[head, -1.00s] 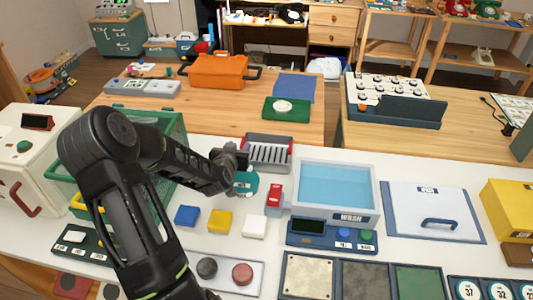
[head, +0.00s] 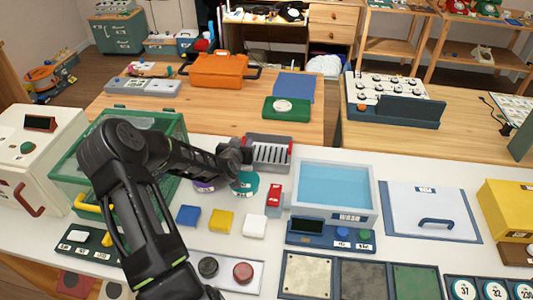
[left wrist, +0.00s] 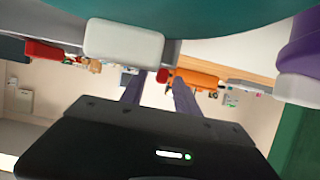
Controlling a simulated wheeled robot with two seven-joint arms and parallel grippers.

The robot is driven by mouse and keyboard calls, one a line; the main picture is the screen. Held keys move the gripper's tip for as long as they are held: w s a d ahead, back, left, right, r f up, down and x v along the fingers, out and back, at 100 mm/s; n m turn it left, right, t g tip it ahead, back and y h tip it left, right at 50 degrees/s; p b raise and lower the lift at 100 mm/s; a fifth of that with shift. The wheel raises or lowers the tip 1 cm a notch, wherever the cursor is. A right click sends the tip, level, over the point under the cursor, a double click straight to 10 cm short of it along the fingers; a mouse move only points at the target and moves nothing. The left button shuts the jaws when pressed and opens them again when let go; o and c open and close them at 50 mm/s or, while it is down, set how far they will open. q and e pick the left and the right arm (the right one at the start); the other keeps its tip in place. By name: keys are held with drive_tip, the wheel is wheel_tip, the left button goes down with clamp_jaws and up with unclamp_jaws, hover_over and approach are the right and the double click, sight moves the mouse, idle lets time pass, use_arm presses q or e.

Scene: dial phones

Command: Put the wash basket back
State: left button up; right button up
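The tank is marked WASH and holds light blue liquid. My left gripper (head: 243,154) is beside the rack's left end in the head view; I cannot tell whether they touch. In the left wrist view its two fingers (left wrist: 158,88) are apart, with nothing clearly held between them. A teal round piece (head: 245,184) is just in front of the gripper and fills the top of the wrist view (left wrist: 190,14). My right gripper is not in view.
A purple round piece (head: 204,186) is partly under my left forearm. A red block (head: 274,194) stands left of the tank. Blue, yellow and white squares (head: 221,221) lie in front. A green see-through bin (head: 68,165) is at left, a handled lid (head: 430,205) at right.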

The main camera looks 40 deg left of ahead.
use_arm(q)
clamp_jaws()
idle(0.4)
idle(1.1)
